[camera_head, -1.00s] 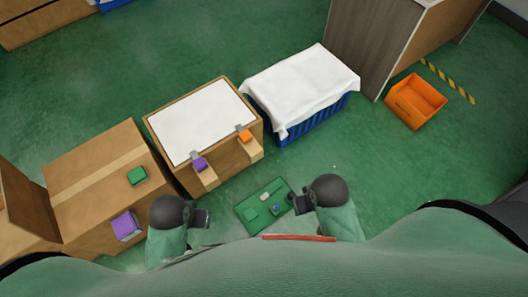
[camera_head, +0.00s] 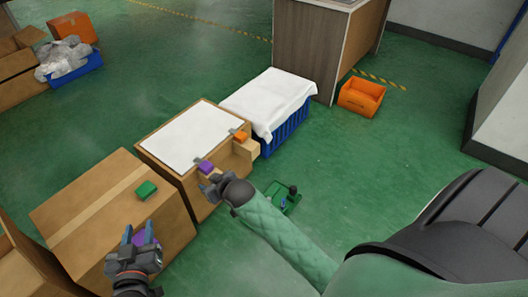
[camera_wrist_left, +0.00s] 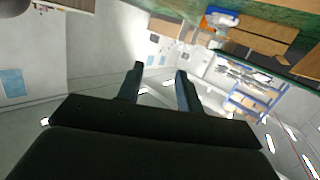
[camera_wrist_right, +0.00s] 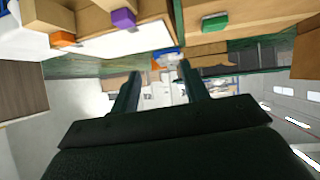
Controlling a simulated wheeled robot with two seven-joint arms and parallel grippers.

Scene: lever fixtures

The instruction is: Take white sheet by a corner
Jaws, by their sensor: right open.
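A white sheet (camera_head: 268,98) lies draped over a blue crate (camera_head: 290,131), its edges and corners hanging over the sides. A flat white panel (camera_head: 189,133) lies on a cardboard box to its left; it also shows in the right wrist view (camera_wrist_right: 128,42). My right gripper (camera_head: 207,185) is open and empty, near the front of that box and apart from the draped sheet. The left wrist view does not show the sheet.
A purple block (camera_head: 205,167) and an orange block (camera_head: 241,136) sit at the panel's front edge. A green block (camera_head: 146,190) lies on the taped carton (camera_head: 75,210). An orange bin (camera_head: 361,97) stands right of the crate beside a wooden cabinet (camera_head: 318,50). Green floor is free at right.

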